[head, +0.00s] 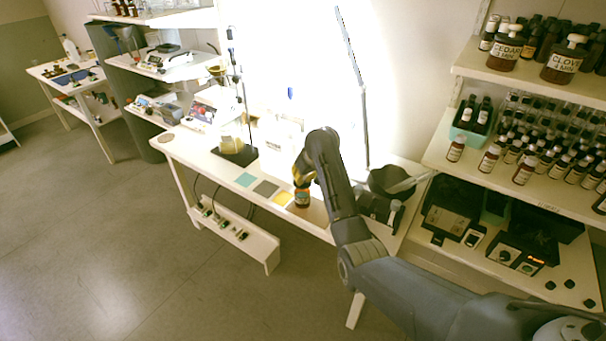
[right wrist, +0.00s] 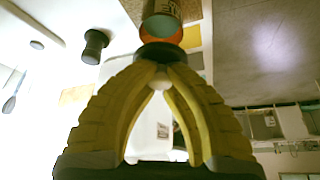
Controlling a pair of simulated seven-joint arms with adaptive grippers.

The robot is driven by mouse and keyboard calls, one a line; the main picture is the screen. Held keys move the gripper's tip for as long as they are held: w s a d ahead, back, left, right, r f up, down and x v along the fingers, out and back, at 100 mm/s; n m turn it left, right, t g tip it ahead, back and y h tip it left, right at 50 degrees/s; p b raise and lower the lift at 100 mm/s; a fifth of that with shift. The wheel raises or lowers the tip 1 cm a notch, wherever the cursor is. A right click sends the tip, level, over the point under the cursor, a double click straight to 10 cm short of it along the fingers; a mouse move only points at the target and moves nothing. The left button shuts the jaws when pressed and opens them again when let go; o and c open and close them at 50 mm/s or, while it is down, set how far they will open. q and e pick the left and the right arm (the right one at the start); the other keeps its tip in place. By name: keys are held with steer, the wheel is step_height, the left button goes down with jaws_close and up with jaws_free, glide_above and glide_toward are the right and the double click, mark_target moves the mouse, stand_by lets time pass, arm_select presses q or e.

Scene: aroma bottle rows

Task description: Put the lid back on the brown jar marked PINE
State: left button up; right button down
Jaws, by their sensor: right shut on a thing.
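The brown jar (head: 302,199) with an orange-and-pale label stands upright near the front edge of the white bench, next to the yellow square. In the right wrist view the jar (right wrist: 162,27) shows at the top, its label only partly in view. My right gripper (head: 303,177) is directly above the jar. In the wrist view its yellow fingers (right wrist: 160,76) are shut on the pale knob of a dark lid (right wrist: 160,52). The lid is lined up with the jar's mouth; I cannot tell whether it touches the rim. My left gripper is out of view.
A teal square (head: 245,179), a grey square (head: 266,188) and a yellow square (head: 283,198) lie in a row left of the jar. Shelves with many bottles, including CEDAR (head: 506,52) and CLOVE (head: 563,65), are at far right.

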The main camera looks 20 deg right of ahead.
mark_target(303, 185)
steer(key=shift+f, duration=1.85)
steer(key=shift+f, duration=0.25)
stand_by(1.0)
steer(key=c, duration=0.9)
jaws_free()
steer(key=shift+o, duration=0.2)
steer(key=shift+r, duration=0.1)
steer(key=shift+r, duration=3.4)
steer(key=shift+c, duration=0.4)
